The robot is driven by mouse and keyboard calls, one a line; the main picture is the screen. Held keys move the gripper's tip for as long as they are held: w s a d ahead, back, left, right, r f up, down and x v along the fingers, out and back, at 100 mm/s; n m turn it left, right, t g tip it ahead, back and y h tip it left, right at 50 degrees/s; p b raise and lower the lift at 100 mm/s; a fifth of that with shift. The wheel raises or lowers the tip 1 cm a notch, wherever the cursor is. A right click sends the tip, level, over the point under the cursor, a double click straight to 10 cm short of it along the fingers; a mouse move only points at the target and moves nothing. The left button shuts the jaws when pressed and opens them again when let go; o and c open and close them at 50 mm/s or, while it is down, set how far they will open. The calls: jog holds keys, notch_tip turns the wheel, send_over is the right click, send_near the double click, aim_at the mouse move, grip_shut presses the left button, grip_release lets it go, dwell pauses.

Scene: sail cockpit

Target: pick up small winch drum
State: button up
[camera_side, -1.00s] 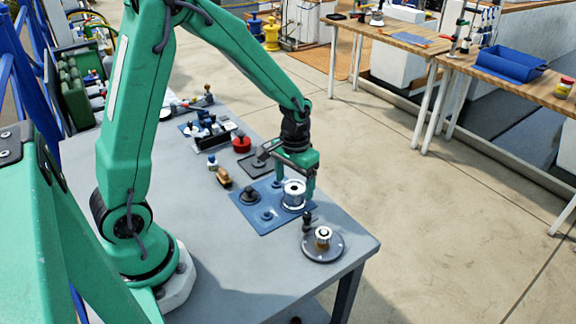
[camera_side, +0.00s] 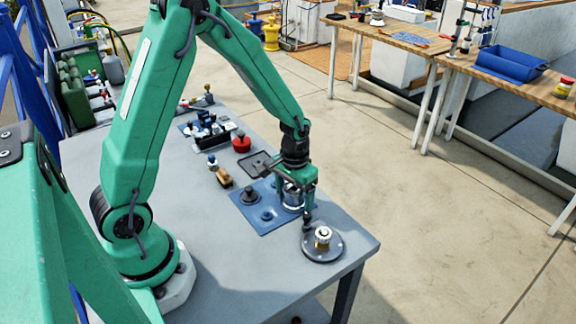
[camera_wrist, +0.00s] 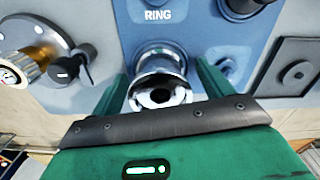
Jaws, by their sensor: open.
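The small winch drum (camera_side: 291,200) is a shiny silver cylinder standing upright on the blue mat (camera_side: 260,228). In the wrist view the drum (camera_wrist: 158,70) shows its chrome rim and dark hollow centre, below the word RING on the mat. My gripper (camera_side: 297,197) is open and low over the drum, hiding part of it in the side view. In the wrist view my green fingers (camera_wrist: 162,78) stand on either side of the drum. I cannot tell whether they touch it.
A round grey base (camera_side: 322,247) with a brass and white fitting and a dark handle stands close by, near the table's corner. A dark part (camera_side: 249,197) lies on the mat. A red pot (camera_side: 241,144) and small tools stand farther back. The table's front left is clear.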

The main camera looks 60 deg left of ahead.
aim_at(294, 188)
jog(key=c, duration=1.2)
jog(key=shift+r, duration=0.15)
jog(key=shift+r, duration=0.8)
notch_tip(294, 188, up, 2)
jog(key=shift+r, duration=0.15)
jog(key=s+d+r, duration=0.1)
jog(key=d+r, duration=0.1)
jog(key=d, duration=0.1)
jog(key=s+d+r, duration=0.2)
jog(key=d, duration=0.2)
jog(key=s+d+r, duration=0.2)
jog(key=d, duration=0.1)
jog(key=shift+s+d+r, duration=0.2)
jog(key=shift+r, duration=0.2)
jog(key=shift+r, duration=0.25)
jog(key=shift+r, duration=1.25)
